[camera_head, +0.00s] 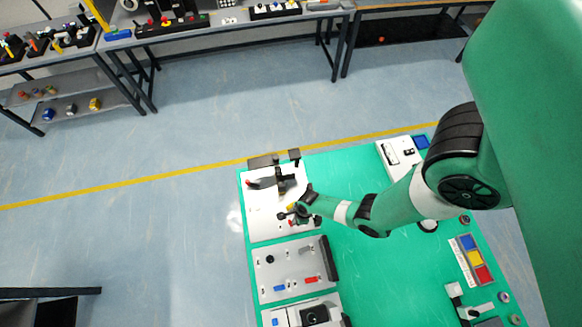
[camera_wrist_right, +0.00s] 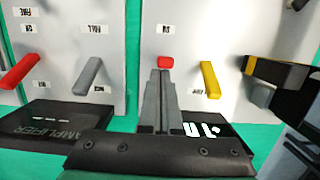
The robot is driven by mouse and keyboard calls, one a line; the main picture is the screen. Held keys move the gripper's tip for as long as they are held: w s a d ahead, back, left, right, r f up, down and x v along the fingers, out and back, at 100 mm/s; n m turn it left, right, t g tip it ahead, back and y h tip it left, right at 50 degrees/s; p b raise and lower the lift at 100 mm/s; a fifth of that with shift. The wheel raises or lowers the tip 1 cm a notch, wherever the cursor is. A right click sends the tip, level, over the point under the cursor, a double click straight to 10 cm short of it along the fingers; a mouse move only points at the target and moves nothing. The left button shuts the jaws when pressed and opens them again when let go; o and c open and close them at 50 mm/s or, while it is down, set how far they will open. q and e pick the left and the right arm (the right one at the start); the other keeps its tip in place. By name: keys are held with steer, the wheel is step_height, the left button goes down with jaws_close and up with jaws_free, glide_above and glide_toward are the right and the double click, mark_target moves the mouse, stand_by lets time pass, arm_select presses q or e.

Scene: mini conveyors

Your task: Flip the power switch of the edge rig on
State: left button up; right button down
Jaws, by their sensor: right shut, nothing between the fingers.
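My right gripper (camera_head: 285,215) reaches over the white panel (camera_head: 262,222) at the far left of the green table. In the right wrist view the shut, empty fingers (camera_wrist_right: 162,74) point at a small red lever (camera_wrist_right: 166,62) on a pale panel. The fingertips overlap its lower edge; I cannot tell whether they touch. A yellow lever (camera_wrist_right: 210,80) stands to the right of the fingers. A black plate below this panel has white lettering (camera_wrist_right: 200,130), partly hidden by my gripper. I cannot tell which lever is the power switch. My left gripper is not in view.
A neighbouring panel has a grey lever (camera_wrist_right: 88,75), a red lever (camera_wrist_right: 18,72) and a plate marked AMPLIFIER (camera_wrist_right: 50,122). A black and yellow part (camera_wrist_right: 280,72) juts out close on the right. Another panel (camera_head: 283,270) lies in front. The table's middle is bare green.

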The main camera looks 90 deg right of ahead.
steer(key=shift+w+a, duration=0.2)
steer(key=shift+w, duration=0.5)
steer(key=shift+s, duration=0.1)
steer(key=shift+r, duration=0.1)
steer(key=shift+r+p, duration=0.75)
steer(key=shift+p, duration=0.05)
